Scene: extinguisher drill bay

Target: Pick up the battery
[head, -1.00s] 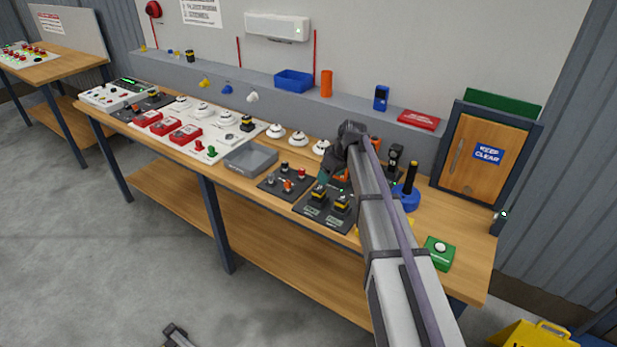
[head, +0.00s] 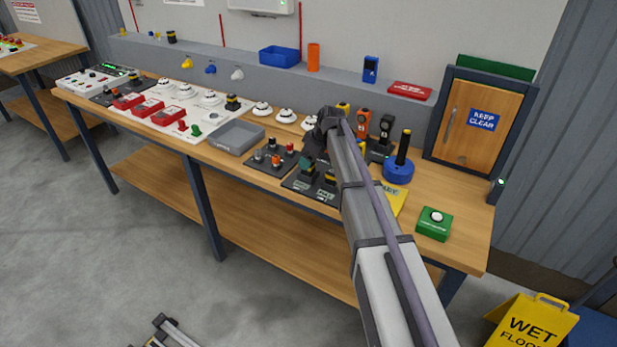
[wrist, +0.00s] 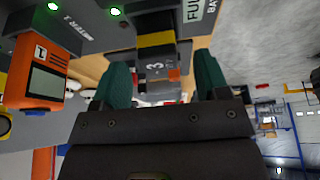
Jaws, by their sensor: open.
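Batteries, dark with yellow bands, stand in a black tray (head: 297,184) on the bench in the head view; my gripper partly covers them. One battery (head: 330,177) shows at the right of my fingers. In the wrist view a dark battery with a yellow band (wrist: 157,40) and a "3" on its grey part lies in line with the gap between my green fingers. My gripper (wrist: 163,82) is open, with a finger on either side of that line. In the head view my gripper (head: 312,162) is low over the tray. I cannot tell whether the fingers touch the battery.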

